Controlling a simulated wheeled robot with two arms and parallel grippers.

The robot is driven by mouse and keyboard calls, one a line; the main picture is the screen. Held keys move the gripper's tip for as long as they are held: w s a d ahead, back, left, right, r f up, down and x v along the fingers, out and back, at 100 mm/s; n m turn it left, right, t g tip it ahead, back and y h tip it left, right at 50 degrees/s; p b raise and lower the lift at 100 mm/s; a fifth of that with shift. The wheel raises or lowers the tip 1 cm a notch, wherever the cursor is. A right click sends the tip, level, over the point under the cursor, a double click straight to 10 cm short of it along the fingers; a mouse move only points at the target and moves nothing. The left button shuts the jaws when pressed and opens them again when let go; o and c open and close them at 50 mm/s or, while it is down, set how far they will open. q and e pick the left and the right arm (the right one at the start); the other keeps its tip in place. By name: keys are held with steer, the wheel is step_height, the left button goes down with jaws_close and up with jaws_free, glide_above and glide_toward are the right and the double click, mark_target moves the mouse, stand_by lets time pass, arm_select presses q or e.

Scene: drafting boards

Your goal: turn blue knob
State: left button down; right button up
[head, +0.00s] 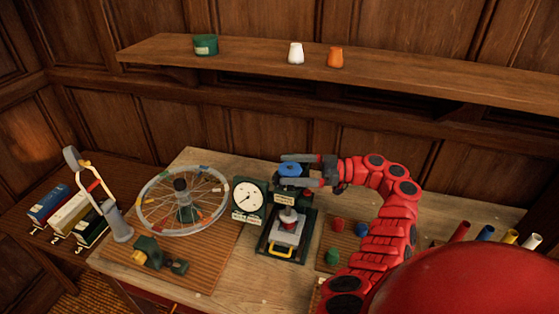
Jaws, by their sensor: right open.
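The blue knob (289,169) is a round blue cap on top of a dark green device in the middle of the table. My right gripper (284,170) reaches in from the right, with one finger behind the knob and one in front of it. Its jaws are open around the knob. I cannot tell whether either finger touches it. A white dial gauge (248,197) with a needle stands just left of the knob. My left gripper is not in view.
A spoked wheel (150,214) on a wooden board is at left. Red and green pieces (338,224) lie near my right arm. A shelf (380,73) with small jars runs above.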

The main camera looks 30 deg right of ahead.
steer(key=shift+p+x, duration=0.3)
steer(key=shift+x, duration=1.35)
